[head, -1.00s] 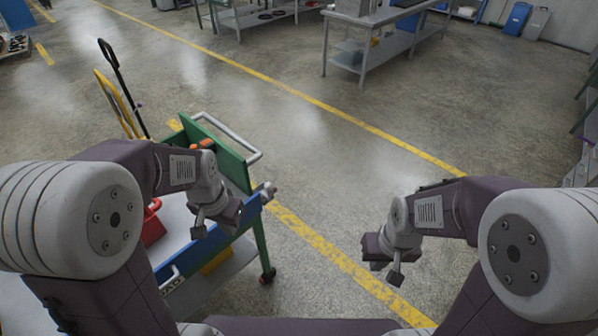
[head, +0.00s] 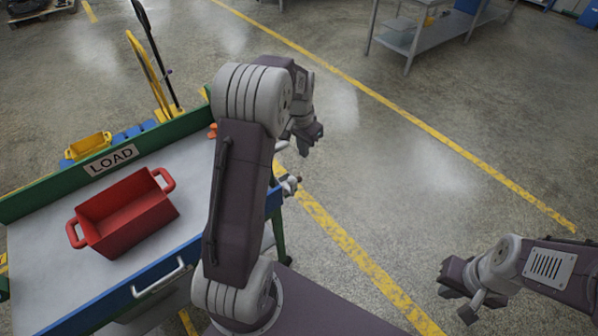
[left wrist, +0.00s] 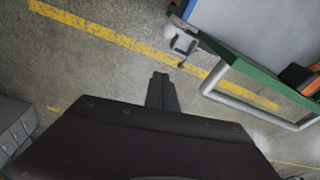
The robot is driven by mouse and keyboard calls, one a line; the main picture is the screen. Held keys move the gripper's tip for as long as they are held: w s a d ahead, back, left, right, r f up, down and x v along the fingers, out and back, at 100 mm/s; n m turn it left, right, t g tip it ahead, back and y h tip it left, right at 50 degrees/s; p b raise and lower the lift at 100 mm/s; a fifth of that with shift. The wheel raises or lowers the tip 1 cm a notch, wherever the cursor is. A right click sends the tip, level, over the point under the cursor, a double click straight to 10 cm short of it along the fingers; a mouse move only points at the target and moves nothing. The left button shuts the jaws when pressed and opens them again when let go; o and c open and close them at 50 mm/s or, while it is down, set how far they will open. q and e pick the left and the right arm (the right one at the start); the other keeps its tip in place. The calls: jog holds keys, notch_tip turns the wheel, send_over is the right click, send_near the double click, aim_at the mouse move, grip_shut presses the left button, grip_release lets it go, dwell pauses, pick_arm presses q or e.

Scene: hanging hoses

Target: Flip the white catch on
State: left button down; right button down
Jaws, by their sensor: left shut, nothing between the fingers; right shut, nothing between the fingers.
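A small white-grey fitting (head: 290,184) sticks out at the right corner of the cart; I cannot tell for sure that it is the catch, or how it is set. In the left wrist view a white piece with a dark tip (left wrist: 181,43) shows at the cart corner, beyond my fingers. My left gripper (head: 314,136) is shut and empty, past the cart's right edge and apart from the fitting; its fingers (left wrist: 162,88) show pressed together over the floor in the left wrist view. My right gripper (head: 458,300) is shut and empty over open floor at the lower right.
The cart has a grey top (head: 50,240), green back board, blue front edge and a LOAD label (head: 111,160). A red bin (head: 128,215) sits on it. A cart handle (left wrist: 262,112) shows in the left wrist view. Floor to the right is clear.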

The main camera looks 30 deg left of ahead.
pick_arm(q)
notch_tip(320, 180, down, 10)
jog(key=w, duration=0.1)
jog(key=s, duration=0.1)
jog(key=s+p, duration=0.1)
jog(key=s+r, duration=0.1)
jog(key=shift+s+a+r+p, duration=0.1)
jog(key=shift+s+a+p, duration=0.2)
jog(key=shift+a+p, duration=0.1)
jog(key=shift+w, duration=0.1)
